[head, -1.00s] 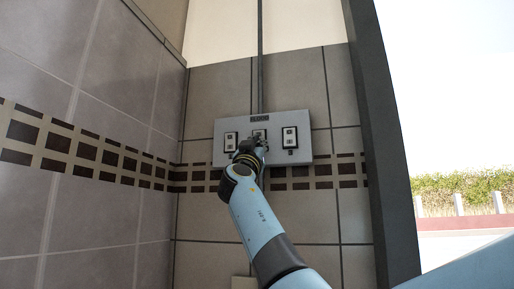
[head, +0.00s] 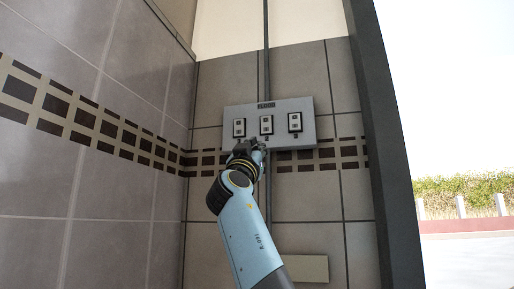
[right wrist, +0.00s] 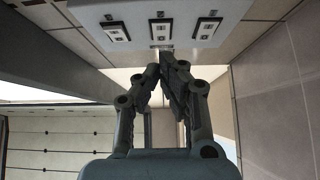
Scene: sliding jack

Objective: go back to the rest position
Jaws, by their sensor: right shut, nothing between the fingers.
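My right gripper (head: 250,148) is near the lower edge of the light grey wall panel (head: 282,111), below its left and middle units. In the right wrist view its fingertips (right wrist: 163,68) come together with nothing between them. The panel (right wrist: 184,32) appears upside down there, apart from the fingers. It carries a left unit (head: 239,128), a middle unit (head: 267,125) and a right unit (head: 295,122), each dark-framed with a white face. A dark label sits on its top edge. My left gripper is not in view.
A tiled wall (head: 90,180) with a dark-square band stands close on the left. A dark post (head: 378,130) stands right of the panel, with bright open ground and a hedge (head: 465,188) beyond. A beige plate (head: 303,268) is low on the back wall.

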